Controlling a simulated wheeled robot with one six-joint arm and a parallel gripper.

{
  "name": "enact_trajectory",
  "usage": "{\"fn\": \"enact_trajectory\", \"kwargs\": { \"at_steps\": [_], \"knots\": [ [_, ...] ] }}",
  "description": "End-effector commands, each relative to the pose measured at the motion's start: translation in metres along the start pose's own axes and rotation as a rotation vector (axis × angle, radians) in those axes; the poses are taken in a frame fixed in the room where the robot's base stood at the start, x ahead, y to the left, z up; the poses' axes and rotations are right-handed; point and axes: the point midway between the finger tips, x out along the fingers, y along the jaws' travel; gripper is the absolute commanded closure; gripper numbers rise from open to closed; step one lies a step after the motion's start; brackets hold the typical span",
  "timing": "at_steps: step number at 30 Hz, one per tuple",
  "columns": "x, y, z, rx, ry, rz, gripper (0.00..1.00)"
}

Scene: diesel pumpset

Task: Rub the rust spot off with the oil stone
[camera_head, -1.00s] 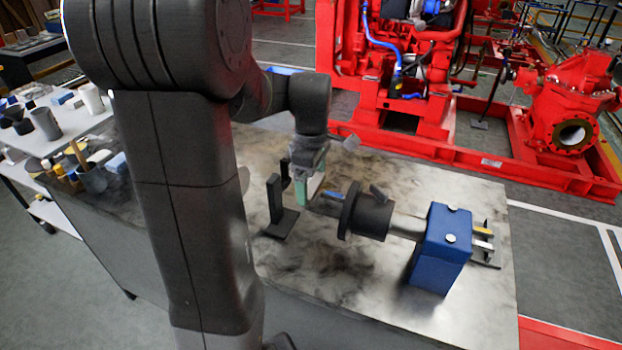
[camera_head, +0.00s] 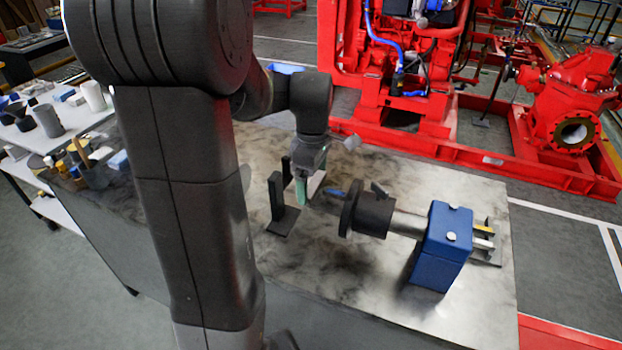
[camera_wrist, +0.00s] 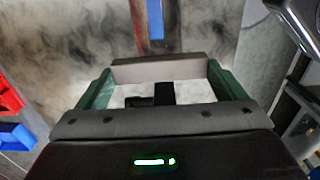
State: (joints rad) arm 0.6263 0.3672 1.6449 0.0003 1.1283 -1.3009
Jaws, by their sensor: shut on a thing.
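My gripper (camera_head: 309,190) is above the workbench, between a black upright stand (camera_head: 277,198) and a dark flanged hub (camera_head: 373,214). Its green fingers are shut on a grey-brown bar, the oil stone (camera_wrist: 160,68), which spans the fingertips in the wrist view. In the head view the stone cannot be made out clearly. The hub sits on a grey shaft (camera_head: 407,225) that runs into a blue block (camera_head: 440,245). A blue-ended piece (camera_head: 335,192) projects left of the hub. I cannot make out the rust spot.
The stained metal workbench (camera_head: 330,270) has bare room in front of the hub. A cup of tools (camera_head: 95,172) stands at its left end. A white side table (camera_head: 75,120) holds several small items. The red pumpset (camera_head: 470,150) stands behind the bench.

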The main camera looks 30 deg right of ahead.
Motion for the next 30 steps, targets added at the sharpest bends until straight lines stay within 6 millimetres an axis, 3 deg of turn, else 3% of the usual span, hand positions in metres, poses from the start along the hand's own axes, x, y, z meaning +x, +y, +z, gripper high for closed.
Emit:
{"fn": "enact_trajectory", "kwargs": {
  "at_steps": [8,22,30],
  "knots": [
    [0.003,0.011,0.000,0.001,0.000,-0.002,0.28],
    [0.002,-0.014,0.000,0.000,0.000,-0.006,0.28],
    [-0.001,-0.003,0.000,0.001,0.000,-0.005,0.28]
  ]
}}
